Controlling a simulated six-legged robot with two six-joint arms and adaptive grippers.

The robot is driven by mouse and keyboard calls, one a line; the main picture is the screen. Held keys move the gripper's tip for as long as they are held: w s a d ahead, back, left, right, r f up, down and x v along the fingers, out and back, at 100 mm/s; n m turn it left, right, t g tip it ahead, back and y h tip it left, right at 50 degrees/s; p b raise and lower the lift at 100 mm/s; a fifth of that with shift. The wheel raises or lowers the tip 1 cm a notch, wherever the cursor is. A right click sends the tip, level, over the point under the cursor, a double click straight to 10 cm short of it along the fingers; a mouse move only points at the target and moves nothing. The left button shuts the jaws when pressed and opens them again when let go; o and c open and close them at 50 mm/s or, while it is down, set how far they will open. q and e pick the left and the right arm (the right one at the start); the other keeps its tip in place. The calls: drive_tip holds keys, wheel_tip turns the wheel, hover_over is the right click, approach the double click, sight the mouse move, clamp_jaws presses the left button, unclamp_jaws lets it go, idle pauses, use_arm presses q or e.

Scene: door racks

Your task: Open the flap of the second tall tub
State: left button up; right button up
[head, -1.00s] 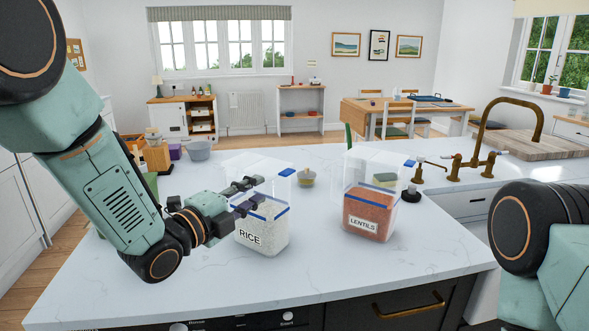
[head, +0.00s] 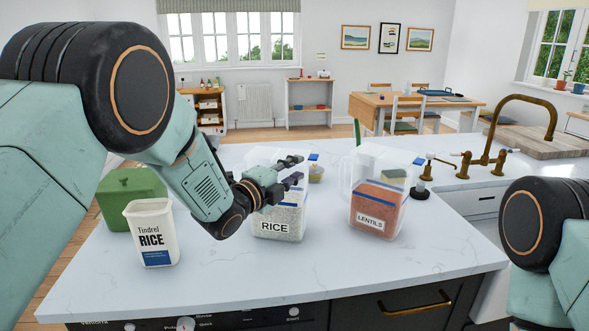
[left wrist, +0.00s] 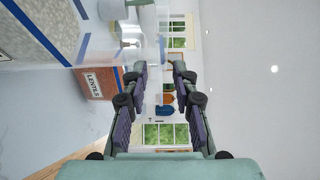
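Two clear tall tubs stand on the counter. The RICE tub (head: 277,222) holds white grains, and the LENTILS tub (head: 378,209) to its right holds orange lentils. Each has a blue tab near its top right: the rice tab (head: 313,156) and the lentils tab (head: 418,161). My left gripper (head: 299,168) is open, fingers pointing right, at the RICE tub's top and covering part of it. In the left wrist view its fingers (left wrist: 160,68) are apart, with something translucent showing between or behind them. I cannot tell whether they touch the flap. My right gripper is out of view.
A white Tindrel rice carton (head: 152,233) and a green container (head: 130,196) stand left on the counter (head: 250,275). A brass tap (head: 490,150) is at the right. A small yellowish jar (head: 317,173) stands behind the tubs. The front counter is clear.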

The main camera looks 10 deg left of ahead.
use_arm(q)
drive_tip(key=shift+w+d, duration=0.1)
drive_tip(key=shift+w, duration=0.1)
drive_tip(key=shift+d+r, duration=0.1)
drive_tip(key=shift+d, duration=0.1)
drive_tip(key=shift+c, duration=0.2)
clamp_jaws()
idle(0.3)
